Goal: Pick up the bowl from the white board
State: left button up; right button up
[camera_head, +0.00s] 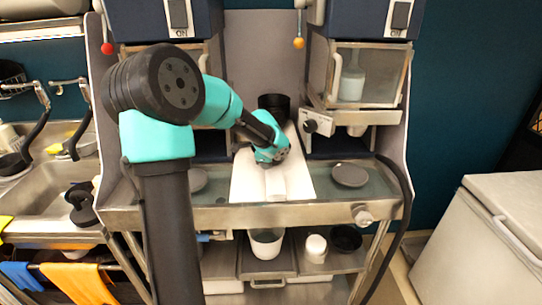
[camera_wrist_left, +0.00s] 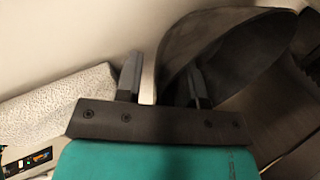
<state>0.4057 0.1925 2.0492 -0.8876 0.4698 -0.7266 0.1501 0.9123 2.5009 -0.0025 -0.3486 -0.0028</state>
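A dark bowl (camera_head: 273,102) stands at the back of the white board (camera_head: 243,183), partly hidden behind my left arm in the head view. In the left wrist view the bowl (camera_wrist_left: 235,45) is large and close, with its open mouth seen at a slant. My left gripper (camera_wrist_left: 163,88) has its two fingers apart at the bowl's near left rim. One finger is outside the rim and the other overlaps the bowl's inside. A pale gap shows between the outer finger and the rim. The fingertips are hidden in the head view. My right gripper is not in view.
A grey disc (camera_head: 350,175) lies on the counter to the right of the board. Machine housings stand on both sides behind it. A white bucket (camera_head: 266,243), a white jar (camera_head: 316,249) and a black bowl (camera_head: 346,238) are on the lower shelf. A sink is at left.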

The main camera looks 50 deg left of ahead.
pick_arm(q)
jog(key=shift+f, duration=0.2)
jog(key=shift+c, duration=0.5)
grip_shut()
